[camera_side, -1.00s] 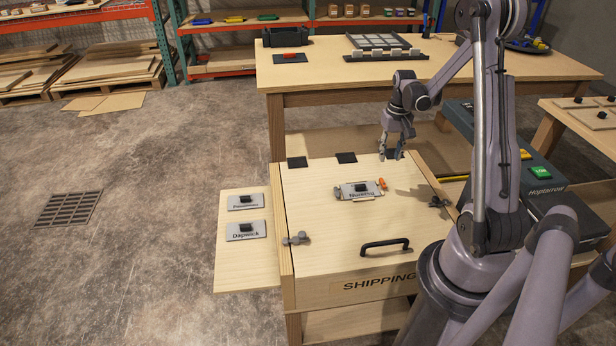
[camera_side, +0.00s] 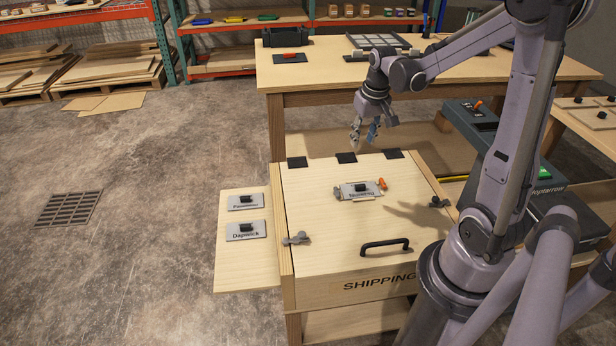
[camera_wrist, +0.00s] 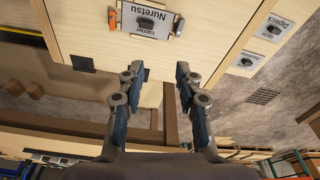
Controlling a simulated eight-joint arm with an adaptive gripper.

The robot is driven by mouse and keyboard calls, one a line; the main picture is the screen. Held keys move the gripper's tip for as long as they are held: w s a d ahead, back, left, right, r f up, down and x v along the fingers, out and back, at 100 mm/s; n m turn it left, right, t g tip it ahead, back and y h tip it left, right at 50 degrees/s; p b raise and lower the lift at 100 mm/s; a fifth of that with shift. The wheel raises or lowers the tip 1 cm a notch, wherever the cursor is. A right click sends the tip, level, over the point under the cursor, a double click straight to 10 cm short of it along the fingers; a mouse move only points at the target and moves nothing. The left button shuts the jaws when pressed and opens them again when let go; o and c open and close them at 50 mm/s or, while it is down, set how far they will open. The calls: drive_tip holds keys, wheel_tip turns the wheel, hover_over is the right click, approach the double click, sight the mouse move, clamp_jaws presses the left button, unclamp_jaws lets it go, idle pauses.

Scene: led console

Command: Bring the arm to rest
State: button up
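My gripper (camera_side: 365,134) is raised above the back edge of the wooden SHIPPING box (camera_side: 320,240), apart from it. In the wrist view my gripper (camera_wrist: 158,75) has its two fingers spread, with nothing between them. The box lid is down, with a black handle (camera_side: 384,244) at the front. A metal plate (camera_side: 360,190) with a black knob and an orange piece (camera_side: 382,183) beside it lies on the lid. The plate (camera_wrist: 147,22) reads "Nuretsu" in the wrist view.
A side board (camera_side: 245,270) left of the box carries two labelled plates with black knobs. A long workbench (camera_side: 430,72) stands behind, with trays on top. A dark console with a green button (camera_side: 545,172) is at the right, partly hidden by my arm. The left floor is open.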

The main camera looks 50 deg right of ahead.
drive_tip(key=s+a+r+n+t, duration=0.2)
drive_tip(key=a+r+n, duration=0.1)
drive_tip(key=a, duration=0.9)
drive_tip(key=s+a+r+n+t+y, duration=0.1)
drive_tip(key=s+a+r+n+t, duration=0.1)
drive_tip(key=a, duration=0.9)
wheel_tip(320, 180, up, 2)
drive_tip(key=shift+a+r+n+t, duration=0.1)
drive_tip(key=shift+a+n+t, duration=0.25)
drive_tip(key=shift+n+t, duration=0.45)
